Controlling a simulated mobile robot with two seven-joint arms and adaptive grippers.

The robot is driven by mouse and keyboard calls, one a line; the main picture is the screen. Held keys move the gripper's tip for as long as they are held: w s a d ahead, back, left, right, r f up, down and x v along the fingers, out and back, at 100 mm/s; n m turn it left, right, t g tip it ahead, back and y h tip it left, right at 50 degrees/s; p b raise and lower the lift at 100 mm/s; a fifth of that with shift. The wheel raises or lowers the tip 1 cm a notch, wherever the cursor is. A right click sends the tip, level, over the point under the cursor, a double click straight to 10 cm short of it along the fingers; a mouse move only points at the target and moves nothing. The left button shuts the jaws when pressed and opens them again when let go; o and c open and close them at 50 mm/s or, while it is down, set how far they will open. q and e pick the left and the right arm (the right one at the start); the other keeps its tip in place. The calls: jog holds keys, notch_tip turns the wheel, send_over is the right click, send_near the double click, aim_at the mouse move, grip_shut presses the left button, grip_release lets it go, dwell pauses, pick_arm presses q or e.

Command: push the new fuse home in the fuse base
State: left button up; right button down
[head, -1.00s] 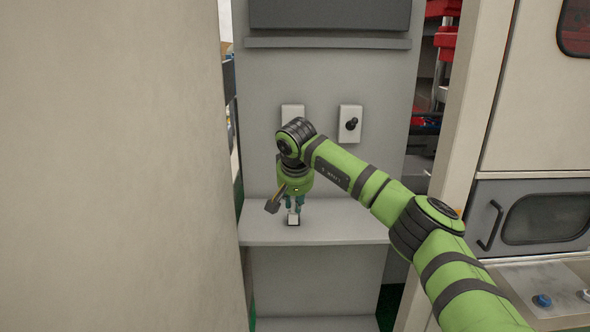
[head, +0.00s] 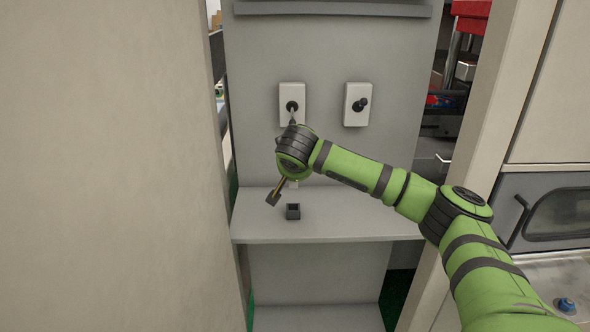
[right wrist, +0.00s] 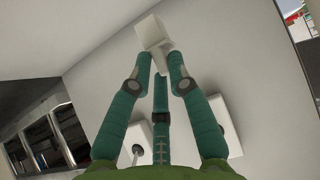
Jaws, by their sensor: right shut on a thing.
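My right gripper (right wrist: 160,68) is shut on a white block-shaped piece, the new fuse (right wrist: 150,33), held at the fingertips. In the head view the wrist hides the fingers, and only a small pale bit of the fuse (head: 294,184) shows below it. A small black box with an open top (head: 293,212) stands on the grey shelf just below the wrist and looks empty. A white plate with a dark round fitting (head: 285,92) is on the panel above the wrist. I cannot tell which part is the fuse base. My left gripper is not in view.
A second white plate (head: 350,119) with a black knob (head: 360,105) is on the panel to the right. The shelf (head: 350,226) is otherwise clear. A tall beige wall (head: 110,160) closes the left side, and a machine with a window (head: 550,215) stands at right.

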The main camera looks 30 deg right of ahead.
aim_at(295, 187)
notch_tip(295, 187, down, 5)
jog(key=b, duration=0.3)
jog(key=shift+r, duration=0.2)
pick_arm(q)
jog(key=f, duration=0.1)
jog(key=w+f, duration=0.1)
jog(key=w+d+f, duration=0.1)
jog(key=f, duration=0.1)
jog(key=shift+b, duration=0.4)
pick_arm(e)
jog(key=shift+f, duration=0.5)
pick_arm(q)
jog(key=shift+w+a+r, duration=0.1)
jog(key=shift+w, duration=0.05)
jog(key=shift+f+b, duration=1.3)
pick_arm(e)
jog(key=shift+f, duration=1.85)
jog(key=c, duration=1.1)
grip_release()
